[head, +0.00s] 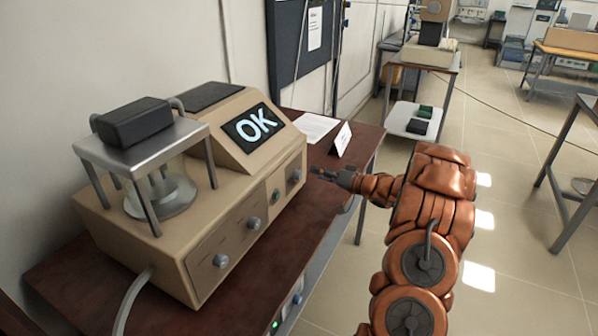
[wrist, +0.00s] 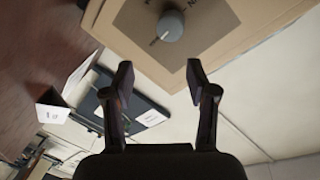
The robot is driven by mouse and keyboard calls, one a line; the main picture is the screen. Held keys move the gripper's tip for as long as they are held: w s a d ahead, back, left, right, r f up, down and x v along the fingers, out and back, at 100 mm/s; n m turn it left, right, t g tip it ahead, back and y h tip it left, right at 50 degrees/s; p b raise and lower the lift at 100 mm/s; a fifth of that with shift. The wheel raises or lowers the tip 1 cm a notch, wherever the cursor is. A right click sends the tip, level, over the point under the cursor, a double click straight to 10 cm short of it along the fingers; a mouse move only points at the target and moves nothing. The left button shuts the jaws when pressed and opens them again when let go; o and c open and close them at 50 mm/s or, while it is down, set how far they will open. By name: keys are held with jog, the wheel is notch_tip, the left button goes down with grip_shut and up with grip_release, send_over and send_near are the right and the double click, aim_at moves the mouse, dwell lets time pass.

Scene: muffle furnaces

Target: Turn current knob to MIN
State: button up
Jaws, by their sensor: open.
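A beige instrument (head: 165,255) with an "OK" screen (head: 257,127) stands on the table. Its front has grey knobs at the near left (head: 221,261), the middle (head: 253,223) and the far right end (head: 297,175). My gripper (head: 318,172) is just off the front, facing the far right knob. In the wrist view a grey knob (wrist: 170,26) on a brown panel lies beyond the fingertips, its pale pointer towards the lower left in the picture. My gripper (wrist: 160,74) is open and empty, apart from that knob. The labels are unreadable, so I cannot tell which is the current knob.
A silver stand (head: 150,150) bears a black block on the instrument's left.

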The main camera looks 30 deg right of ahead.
aim_at(301, 176)
jog(key=shift+w+a+f+y+p, duration=0.3)
jog(key=shift+w+a+y+p, duration=0.25)
jog(key=shift+a, duration=0.2)
jog(key=shift+w+a+f+y+p, duration=0.3)
jog(key=shift+w+a+p, duration=0.1)
jog(key=shift+w+a, duration=0.3)
jog(key=shift+w+a+f+y+p, duration=0.3)
jog(key=shift+w+a+y+p, duration=0.2)
jog(key=shift+a, duration=0.3)
grip_shut()
